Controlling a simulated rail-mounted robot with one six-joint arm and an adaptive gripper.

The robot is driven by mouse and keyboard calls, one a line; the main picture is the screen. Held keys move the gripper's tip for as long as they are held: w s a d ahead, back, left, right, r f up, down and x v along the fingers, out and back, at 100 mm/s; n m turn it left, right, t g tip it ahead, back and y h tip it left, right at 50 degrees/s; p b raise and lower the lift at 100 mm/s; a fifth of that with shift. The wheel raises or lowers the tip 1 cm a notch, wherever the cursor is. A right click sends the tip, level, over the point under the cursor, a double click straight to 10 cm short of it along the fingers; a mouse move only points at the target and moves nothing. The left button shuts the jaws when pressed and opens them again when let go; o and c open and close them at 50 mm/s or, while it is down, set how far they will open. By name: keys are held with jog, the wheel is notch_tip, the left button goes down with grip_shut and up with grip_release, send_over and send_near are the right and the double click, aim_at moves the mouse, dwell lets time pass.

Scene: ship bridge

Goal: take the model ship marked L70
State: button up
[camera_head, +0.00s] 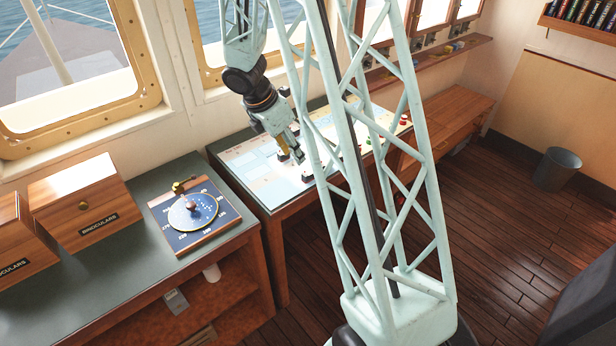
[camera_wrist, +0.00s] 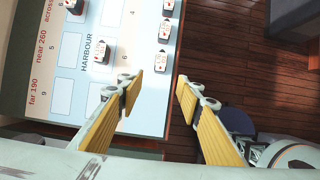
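Several small white model ships with dark tops and red-marked labels stand on the chart table. In the wrist view, one ship (camera_wrist: 101,53) stands on the chart beside the word HARBOUR. Others stand in a column by the chart's edge: a near ship (camera_wrist: 161,61), a middle ship (camera_wrist: 165,30) and a far ship (camera_wrist: 168,7). Another ship (camera_wrist: 75,5) is cut off at the top. The labels are too small to read, so I cannot tell which is L70. My gripper (camera_wrist: 160,92) is open and empty; it also shows above the chart in the head view (camera_head: 291,157).
The printed chart (camera_head: 250,168) covers the table, whose edge drops to the wooden floor (camera_head: 520,240). Left of it, a counter holds a round dial board (camera_head: 196,216) and a binoculars box (camera_head: 85,204). A bin (camera_head: 556,169) stands on the floor at right.

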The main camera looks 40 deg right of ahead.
aim_at(304, 173)
jog(key=shift+f, duration=0.15)
jog(key=shift+b+x, duration=0.85)
jog(key=shift+x, duration=3.35)
jog(key=shift+b+x, duration=0.55)
jog(key=shift+x, duration=2)
jog(key=c, duration=0.9)
